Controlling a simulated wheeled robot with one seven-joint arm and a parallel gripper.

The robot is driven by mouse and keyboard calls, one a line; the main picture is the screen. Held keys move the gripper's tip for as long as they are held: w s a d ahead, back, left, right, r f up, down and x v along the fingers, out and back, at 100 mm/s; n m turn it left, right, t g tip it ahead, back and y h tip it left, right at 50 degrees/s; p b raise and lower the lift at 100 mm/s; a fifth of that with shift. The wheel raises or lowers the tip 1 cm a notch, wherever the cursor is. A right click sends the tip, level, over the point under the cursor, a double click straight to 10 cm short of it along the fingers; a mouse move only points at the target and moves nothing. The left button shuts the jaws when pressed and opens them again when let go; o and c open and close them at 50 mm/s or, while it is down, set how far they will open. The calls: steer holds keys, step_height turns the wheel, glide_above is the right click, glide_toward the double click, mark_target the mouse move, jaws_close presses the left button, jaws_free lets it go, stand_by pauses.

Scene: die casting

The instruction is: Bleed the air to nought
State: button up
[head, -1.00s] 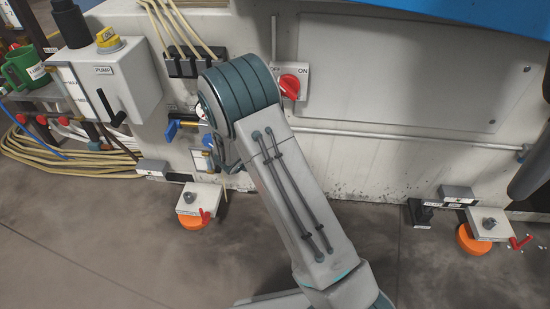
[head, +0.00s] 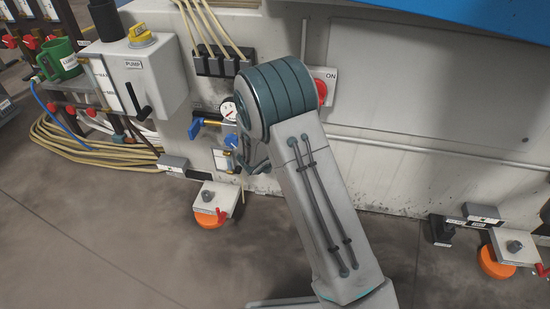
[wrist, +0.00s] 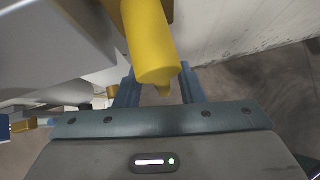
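A round white pressure gauge (head: 229,110) is on the machine side, partly covered by my arm; its reading is too small to tell. Left of it is a brass-coloured fitting (head: 212,122) with a blue lever (head: 195,128). Another blue part (head: 231,141) is below the gauge. My gripper (wrist: 158,68) shows in the wrist view with its two blue fingers apart. A yellow cylinder (wrist: 150,45) with a small tip hangs in front of the fingers, its lower end lining up with the gap; contact cannot be told. In the head view my arm hides most of the gripper.
A pump box (head: 140,80) with a black lever and yellow cap is at left, beside a green jug (head: 58,60). Coiled hoses (head: 80,145) lie below. A red switch (head: 321,92) is behind my arm. Orange feet (head: 210,218) stick out low. The floor in front is open.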

steer(key=p+v, duration=0.4)
steer(key=v, duration=1)
steer(key=shift+p, duration=0.4)
steer(key=shift+w, duration=0.1)
steer(key=s+d+r+m+g+h+p, duration=0.1)
steer(key=s+d+r+m+p, duration=0.3)
steer(key=r, duration=0.5)
steer(key=s+d+r+m+g+p, duration=0.2)
steer(key=d+r+m+p, duration=0.4)
steer(key=r, duration=0.3)
steer(key=s+d+r+m+g+h+p, duration=0.1)
steer(key=s+d+r+m+p, duration=0.4)
steer(key=r, duration=0.4)
steer(key=s+r+m+y+p, duration=0.3)
steer(key=s+r+m+p, duration=0.3)
steer(key=r, duration=0.4)
steer(key=s+r+m+g+y+p, duration=0.1)
steer(key=s+r+m+y+p, duration=0.2)
steer(key=s+r+m+p, duration=0.4)
step_height(320, 180, up, 4)
steer(key=m+p, duration=0.2)
steer(key=p, duration=0.1)
steer(key=shift+s+a+r+m+g, duration=0.15)
steer(key=shift+s+a+m+g, duration=0.15)
steer(key=shift+a, duration=0.1)
